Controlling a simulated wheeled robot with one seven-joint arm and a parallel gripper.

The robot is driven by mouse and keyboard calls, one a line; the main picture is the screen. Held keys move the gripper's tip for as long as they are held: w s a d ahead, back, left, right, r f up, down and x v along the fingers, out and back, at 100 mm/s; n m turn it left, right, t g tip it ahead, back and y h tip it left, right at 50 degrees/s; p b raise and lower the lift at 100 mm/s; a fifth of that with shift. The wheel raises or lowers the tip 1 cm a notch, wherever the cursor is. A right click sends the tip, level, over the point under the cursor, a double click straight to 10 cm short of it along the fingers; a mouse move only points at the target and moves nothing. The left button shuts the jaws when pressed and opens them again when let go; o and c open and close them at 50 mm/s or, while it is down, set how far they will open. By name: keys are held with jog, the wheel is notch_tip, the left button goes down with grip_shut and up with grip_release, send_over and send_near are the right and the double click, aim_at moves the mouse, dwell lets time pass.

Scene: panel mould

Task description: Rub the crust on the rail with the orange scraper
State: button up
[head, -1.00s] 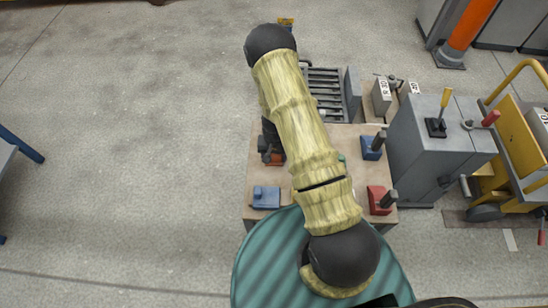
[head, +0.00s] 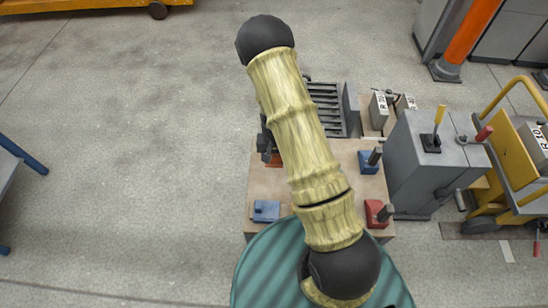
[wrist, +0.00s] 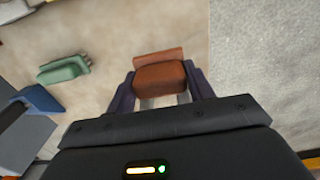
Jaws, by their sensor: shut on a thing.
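The orange scraper (wrist: 160,78) shows in the wrist view as a brown-orange block between the two dark fingers of my gripper (wrist: 160,88). My gripper is shut on it, and the tan bench top is below. In the head view my gripper (head: 265,143) is mostly hidden behind my arm, at the left edge of the bench, with a bit of the scraper (head: 273,160) showing below it. A dark slatted metal frame (head: 326,105) stands at the back of the bench; I cannot tell which part is the rail. I cannot make out the crust.
The tan bench (head: 340,150) bears a blue block (head: 265,211), a blue piece with a dark handle (head: 368,162) and a red one (head: 376,214). A green piece (wrist: 63,70) lies left in the wrist view.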

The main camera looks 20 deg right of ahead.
jog(key=o, duration=0.5)
jog(key=c, duration=0.3)
jog(key=r+n, duration=0.1)
jog(key=r, duration=0.3)
jog(key=w+r+n, duration=0.1)
jog(key=r, duration=0.2)
jog(key=w+r+n, duration=0.1)
jog(key=r, duration=0.3)
jog(key=shift+w+r+n, duration=0.2)
jog(key=shift+r+n, duration=0.1)
jog(key=shift+d, duration=0.1)
